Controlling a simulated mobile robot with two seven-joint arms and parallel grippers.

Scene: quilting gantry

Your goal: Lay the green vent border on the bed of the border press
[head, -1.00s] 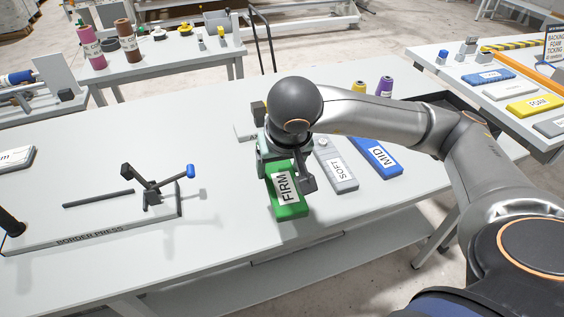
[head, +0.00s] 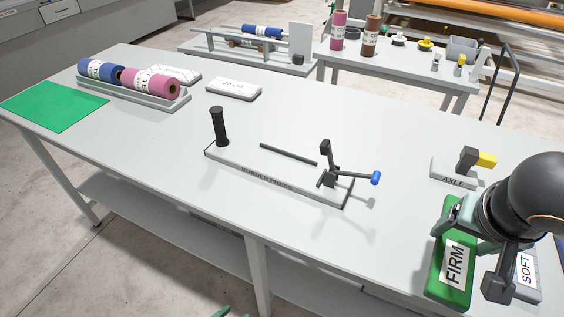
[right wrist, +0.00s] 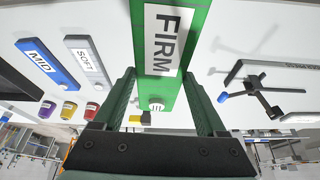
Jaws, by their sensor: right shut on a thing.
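The green vent border (head: 437,273), a long green block labelled FIRM, is at the lower right of the head view. My right gripper (head: 473,250) is shut on it, with one finger on each side. The right wrist view shows the border (right wrist: 199,40) running away between the fingers, a round vent near its close end. Whether it touches the table is unclear. The border press (head: 228,158) stands left of it, mid-table, with a black post, a rod and a blue-tipped clamp. Its bed has no border on it. Small green tips at the bottom edge may be my left gripper (head: 232,312).
A grey SOFT border (head: 524,285) lies close right of the gripper. A blue MID border (right wrist: 40,57) shows in the wrist view. The AXLE block (head: 452,181) stands behind the gripper. Rolls in a tray (head: 135,98) and a green mat (head: 55,105) lie far left. Table between border and press is clear.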

